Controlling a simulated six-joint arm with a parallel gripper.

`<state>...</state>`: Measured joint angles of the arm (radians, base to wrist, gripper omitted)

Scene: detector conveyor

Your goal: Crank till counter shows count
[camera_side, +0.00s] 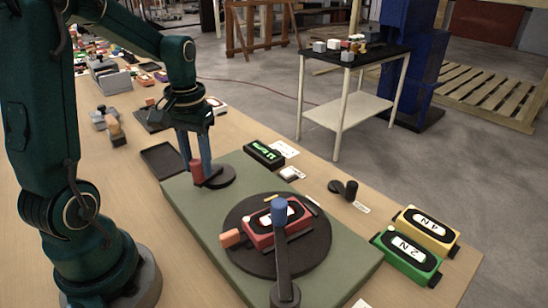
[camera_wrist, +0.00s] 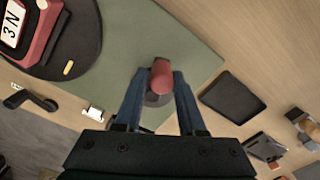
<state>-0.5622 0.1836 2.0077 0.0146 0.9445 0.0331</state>
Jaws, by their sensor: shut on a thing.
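My gripper (camera_side: 195,160) is shut on the red crank handle (camera_side: 197,173), which stands on a dark round crank base (camera_side: 220,178) on the green board (camera_side: 190,205). In the wrist view the red handle (camera_wrist: 162,78) sits between my two blue fingers (camera_wrist: 160,85), and the dark crank base is partly hidden under it. The counter (camera_side: 263,154) is a black box with a green lit display behind the board's far edge. Its digits are too small to read for sure. A red box (camera_side: 262,236) with a white label lies on the black turntable (camera_side: 240,262); in the wrist view its label reads "3 N".
Yellow (camera_side: 425,228) and green (camera_side: 405,255) labelled boxes lie at the right. A small black crank-shaped part (camera_side: 343,188) lies near the table edge. A dark tray (camera_side: 162,160) lies beside the board.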

